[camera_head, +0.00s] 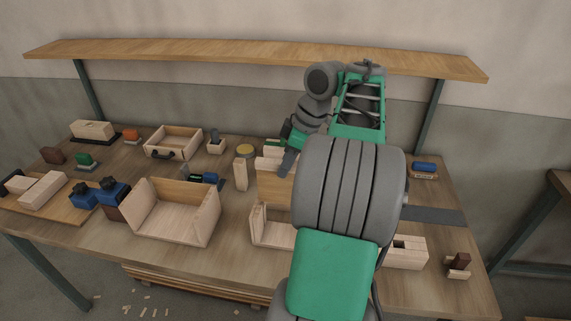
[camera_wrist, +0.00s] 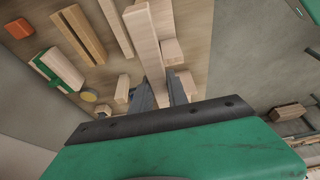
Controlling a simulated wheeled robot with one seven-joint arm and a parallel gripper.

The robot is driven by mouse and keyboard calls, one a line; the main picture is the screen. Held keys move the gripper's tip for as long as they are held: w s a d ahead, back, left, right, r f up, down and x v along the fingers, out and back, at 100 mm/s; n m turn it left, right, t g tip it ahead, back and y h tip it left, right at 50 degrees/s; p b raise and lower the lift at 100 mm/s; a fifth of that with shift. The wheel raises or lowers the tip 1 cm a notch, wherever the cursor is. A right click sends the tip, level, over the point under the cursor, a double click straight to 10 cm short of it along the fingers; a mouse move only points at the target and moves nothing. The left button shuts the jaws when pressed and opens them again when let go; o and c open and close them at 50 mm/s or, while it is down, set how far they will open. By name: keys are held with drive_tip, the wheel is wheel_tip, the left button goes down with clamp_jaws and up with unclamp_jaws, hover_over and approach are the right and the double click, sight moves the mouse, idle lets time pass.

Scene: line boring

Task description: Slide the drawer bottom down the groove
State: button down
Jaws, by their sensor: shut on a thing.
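My gripper (camera_head: 288,162) points down at the middle of the bench, partly hidden by my arm. It is shut on a pale wooden panel, apparently the drawer bottom (camera_head: 270,188), which stands upright below it. In the wrist view, my gripper's dark fingers (camera_wrist: 161,88) close on a pale piece seen nearly edge-on (camera_wrist: 146,40). An open wooden drawer frame (camera_head: 268,236) lies just below the panel in the head view. My arm hides its right part. I cannot tell whether the panel's edge sits in a groove.
A larger open wooden box (camera_head: 172,222) stands left of the frame. A drawer with a dark handle (camera_head: 173,143) sits behind it, and blue tools (camera_head: 100,192) lie at the left. A slotted wooden block (camera_head: 405,252) is at the right. A shelf (camera_head: 250,57) spans above the bench.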

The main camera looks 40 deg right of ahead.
sight(286, 198)
drive_tip(key=shift+f, duration=0.15)
drive_tip(key=shift+f+b, duration=0.35)
drive_tip(key=shift+b, duration=0.1)
drive_tip(key=shift+f+b, duration=5.05)
drive_tip(key=shift+f, duration=0.55)
drive_tip(key=c, duration=1.2)
unclamp_jaws()
drive_tip(key=shift+r, duration=0.1)
drive_tip(key=p+v, duration=0.8)
